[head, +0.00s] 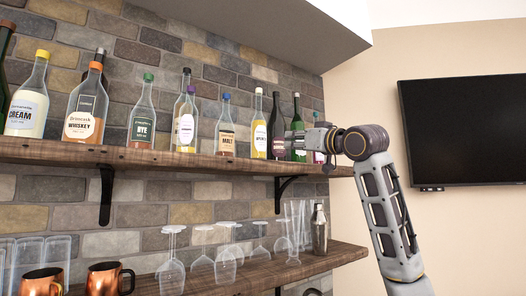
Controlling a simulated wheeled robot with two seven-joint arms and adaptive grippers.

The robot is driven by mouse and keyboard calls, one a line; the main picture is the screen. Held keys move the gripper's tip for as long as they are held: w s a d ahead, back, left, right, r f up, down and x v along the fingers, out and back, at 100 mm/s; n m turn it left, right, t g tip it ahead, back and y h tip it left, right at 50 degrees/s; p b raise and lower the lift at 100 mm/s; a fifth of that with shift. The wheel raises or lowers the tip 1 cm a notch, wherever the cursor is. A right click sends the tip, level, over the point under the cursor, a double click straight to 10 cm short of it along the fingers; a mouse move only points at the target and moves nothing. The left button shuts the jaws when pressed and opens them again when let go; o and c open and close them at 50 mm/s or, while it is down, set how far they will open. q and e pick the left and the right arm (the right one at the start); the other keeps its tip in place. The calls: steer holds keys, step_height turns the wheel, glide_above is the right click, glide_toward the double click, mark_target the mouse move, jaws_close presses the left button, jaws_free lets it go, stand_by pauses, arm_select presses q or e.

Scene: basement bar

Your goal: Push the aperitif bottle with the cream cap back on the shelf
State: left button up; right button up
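A slim bottle (259,136) with yellow contents and a pale cream cap stands upright on the upper wooden shelf, right of the middle of the row. Its label is too small to read surely; it looks like the aperitif bottle. My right gripper (296,141) reaches in from the right at shelf height, pointing left. My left gripper is out of view.
Several other bottles, including whiskey (86,107), rye (142,119) and malt (226,130), line the upper shelf (190,163). A bottle (318,148) stands behind my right wrist. The lower shelf (255,276) holds glasses, copper mugs (105,281) and a shaker (319,231).

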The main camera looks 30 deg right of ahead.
steer(key=shift+w, duration=0.2)
steer(key=p, duration=0.3)
glide_toward(263, 152)
steer(key=shift+r, duration=1.4)
steer(key=shift+f+x, duration=0.15)
steer(key=shift+x, duration=0.65)
steer(key=shift+f+x, duration=0.15)
steer(key=shift+x, duration=0.7)
steer(key=shift+f+x, duration=0.2)
steer(key=shift+x, duration=0.6)
steer(key=shift+f+x, duration=0.25)
steer(key=shift+x, duration=1.05)
steer(key=shift+f+x, duration=0.25)
steer(key=shift+x, duration=1.05)
steer(key=shift+f+x, duration=0.25)
steer(key=shift+x, duration=1.1)
steer(key=shift+w, duration=0.1)
